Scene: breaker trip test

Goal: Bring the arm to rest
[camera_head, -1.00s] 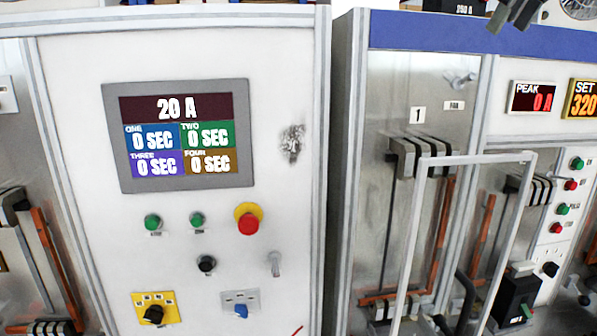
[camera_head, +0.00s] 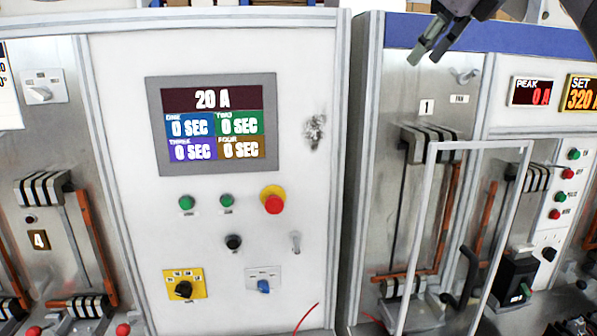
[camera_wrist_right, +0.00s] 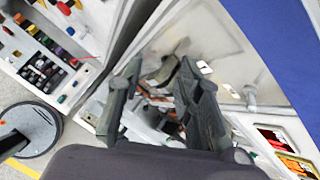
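My right gripper (camera_head: 427,52) hangs in from the top right of the head view, in front of the blue-topped test cabinet (camera_head: 405,33). It is near the metal hook-like fitting (camera_head: 465,75) and touches nothing that I can see. In the right wrist view the two dark fingers of this gripper (camera_wrist_right: 160,78) stand apart with nothing held between them. My left gripper is not in either view.
A white control panel (camera_head: 300,170) with a timer display (camera_head: 212,122) reading 20 A stands left of centre. A clear-fronted guard frame (camera_head: 430,190) and a black breaker (camera_head: 512,278) are at the right. A round dark base (camera_wrist_right: 28,128) shows on the floor.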

